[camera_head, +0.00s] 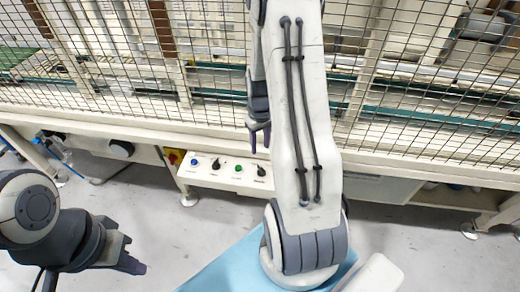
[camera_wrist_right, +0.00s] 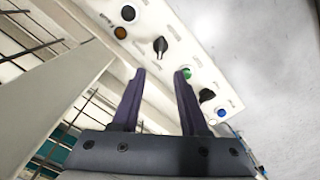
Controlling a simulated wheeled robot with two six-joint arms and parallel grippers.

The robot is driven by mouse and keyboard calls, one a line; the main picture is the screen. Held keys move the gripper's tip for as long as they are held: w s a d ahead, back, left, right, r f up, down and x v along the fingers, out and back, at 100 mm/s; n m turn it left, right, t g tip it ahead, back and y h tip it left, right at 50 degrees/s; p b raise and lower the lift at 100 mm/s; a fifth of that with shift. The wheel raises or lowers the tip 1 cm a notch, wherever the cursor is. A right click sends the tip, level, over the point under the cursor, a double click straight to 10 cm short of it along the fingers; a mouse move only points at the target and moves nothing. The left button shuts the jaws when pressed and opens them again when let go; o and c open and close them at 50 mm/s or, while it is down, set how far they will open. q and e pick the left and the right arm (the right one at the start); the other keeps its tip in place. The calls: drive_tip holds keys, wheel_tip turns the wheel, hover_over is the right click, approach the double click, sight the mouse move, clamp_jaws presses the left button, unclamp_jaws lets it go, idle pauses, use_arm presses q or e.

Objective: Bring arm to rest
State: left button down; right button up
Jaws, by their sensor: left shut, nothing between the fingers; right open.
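My right arm (camera_head: 300,130) stands raised in the middle of the head view. My right gripper (camera_head: 259,135) points down beside it, left of the upper link, and is empty. In the right wrist view the right gripper (camera_wrist_right: 160,75) shows its two fingers apart with nothing between them. My left gripper (camera_head: 138,268) is at the lower left of the head view, shut and empty, pointing right. No egg or egg tray shows in either view.
A wire mesh fence (camera_head: 420,75) stands on a white frame across the back. A control panel (camera_head: 225,172) with knobs and buttons is below it, and also shows in the right wrist view (camera_wrist_right: 190,60). A light blue surface (camera_head: 222,268) is at the bottom. Grey floor (camera_head: 430,255) is clear at right.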

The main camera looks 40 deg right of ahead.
idle(0.5)
drive_tip(key=a+r+n+p, duration=0.1)
drive_tip(key=a+r+n, duration=0.1)
drive_tip(key=a+r, duration=0.5)
drive_tip(key=a+r+n+p, duration=0.15)
drive_tip(key=a+r, duration=0.25)
drive_tip(key=a, duration=0.7)
drive_tip(key=s+a+r+n, duration=0.2)
drive_tip(key=s+a+r, duration=0.2)
drive_tip(key=s+a, duration=0.3)
drive_tip(key=s+a+r+n+y, duration=0.1)
drive_tip(key=s+a+r+n, duration=0.2)
drive_tip(key=s+a, duration=0.4)
drive_tip(key=s+r+p, duration=0.1)
drive_tip(key=s, duration=0.2)
drive_tip(key=shift+s+n, duration=0.35)
